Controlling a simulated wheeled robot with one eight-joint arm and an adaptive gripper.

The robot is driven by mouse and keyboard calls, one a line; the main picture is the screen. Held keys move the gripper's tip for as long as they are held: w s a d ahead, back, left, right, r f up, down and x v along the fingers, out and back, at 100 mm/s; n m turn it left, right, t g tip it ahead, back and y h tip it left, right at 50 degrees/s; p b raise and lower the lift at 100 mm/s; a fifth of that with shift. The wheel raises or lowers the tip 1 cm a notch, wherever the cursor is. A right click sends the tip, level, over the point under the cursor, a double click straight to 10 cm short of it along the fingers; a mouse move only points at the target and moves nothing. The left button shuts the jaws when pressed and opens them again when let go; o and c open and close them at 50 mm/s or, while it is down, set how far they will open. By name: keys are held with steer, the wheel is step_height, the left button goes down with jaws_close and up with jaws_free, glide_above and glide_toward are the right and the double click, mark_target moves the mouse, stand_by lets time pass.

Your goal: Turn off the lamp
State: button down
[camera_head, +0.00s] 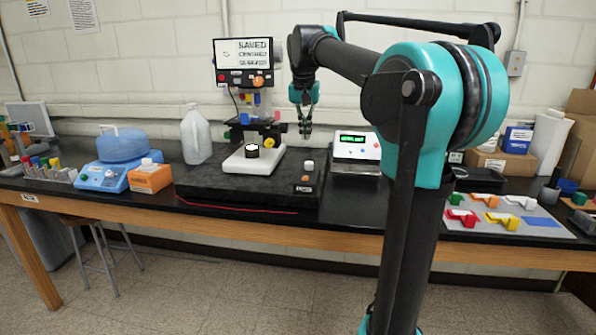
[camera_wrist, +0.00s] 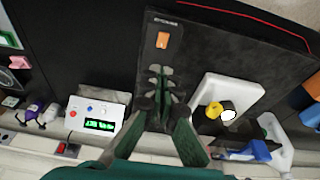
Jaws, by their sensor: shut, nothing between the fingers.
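An orange rocker switch (camera_head: 304,178) sits on the front right of the base, with a small label that I cannot read surely. In the wrist view the switch (camera_wrist: 162,40) lies just beyond my fingertips. My gripper (camera_head: 305,132) is shut and empty, above the base's right side and behind the switch. In the wrist view its fingertips (camera_wrist: 160,74) point towards the switch, apart from it.
The black base (camera_head: 215,182) stands on the dark bench. A white instrument box with a green display (camera_head: 357,147) stands to its right. A screen (camera_head: 243,62) rises behind. A white jug (camera_head: 196,137) and an orange box (camera_head: 150,178) stand left. A red cable (camera_head: 240,207) lies in front.

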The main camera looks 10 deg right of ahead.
mark_target(306, 178)
steer(key=shift+f, duration=0.1)
steer(key=x, duration=0.8)
steer(key=s+x, duration=0.1)
steer(key=x, duration=0.3)
steer(key=shift+w+a+f, duration=0.1)
steer(key=shift+f, duration=0.85)
steer(key=shift+s+a+f, duration=0.1)
steer(key=shift+s+f, duration=0.15)
steer(key=shift+f, duration=0.1)
steer(key=shift+w+r, duration=0.1)
steer(key=shift+w, duration=0.05)
steer(key=shift+w+d+r, duration=0.2)
steer(key=shift+w+d, duration=0.1)
steer(key=shift+w, duration=0.3)
